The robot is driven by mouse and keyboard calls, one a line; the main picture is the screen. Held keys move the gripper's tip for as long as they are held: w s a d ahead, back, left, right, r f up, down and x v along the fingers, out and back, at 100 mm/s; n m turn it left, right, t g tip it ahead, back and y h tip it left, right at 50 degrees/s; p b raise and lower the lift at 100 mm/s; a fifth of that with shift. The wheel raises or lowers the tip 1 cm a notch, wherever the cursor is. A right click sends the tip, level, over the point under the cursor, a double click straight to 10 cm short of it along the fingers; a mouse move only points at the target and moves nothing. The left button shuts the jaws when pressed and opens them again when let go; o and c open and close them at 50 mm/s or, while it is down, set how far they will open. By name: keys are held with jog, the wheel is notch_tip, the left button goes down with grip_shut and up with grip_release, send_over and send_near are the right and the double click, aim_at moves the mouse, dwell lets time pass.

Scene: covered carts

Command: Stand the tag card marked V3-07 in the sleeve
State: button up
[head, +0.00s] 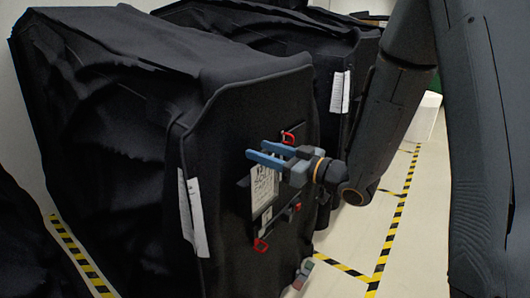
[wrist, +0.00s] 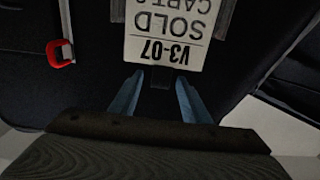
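The tag card (wrist: 165,48) is white and reads SOLD and V3-07, upside down in the wrist view. In the head view the card (head: 264,188) is against the front of the black covered cart, below my gripper's fingers. Dark strips (wrist: 226,18) run along both its sides in the wrist view; they look like the sleeve's edges, but how deep the card sits in it I cannot tell. My gripper (wrist: 159,78) is open and empty. Its two blue fingers point at the card's V3-07 end, apart from each other. In the head view my gripper (head: 257,150) is close to the cart front.
Red clips or loops (head: 260,245) are around the card on the cart cover; one (wrist: 60,53) shows left in the wrist view. A white paper strip (head: 193,214) hangs at the cart's corner. Another covered cart (head: 290,35) stands behind. Clear floor (head: 345,240) lies to the right.

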jog(key=b+v, duration=0.1)
jog(key=v, duration=0.7)
jog(key=w+d+f+m+g+h, duration=0.2)
jog(key=d+f+m+h, duration=0.4)
jog(key=d+f+h, duration=0.55)
jog(key=s+f+m+g+h, duration=0.2)
jog(key=s+g, duration=0.6)
jog(key=s, duration=1.1)
jog(key=shift+s+a+f+m+g+h, duration=0.15)
jog(key=shift+s+a+m+g+h, duration=0.2)
jog(key=shift+m, duration=0.85)
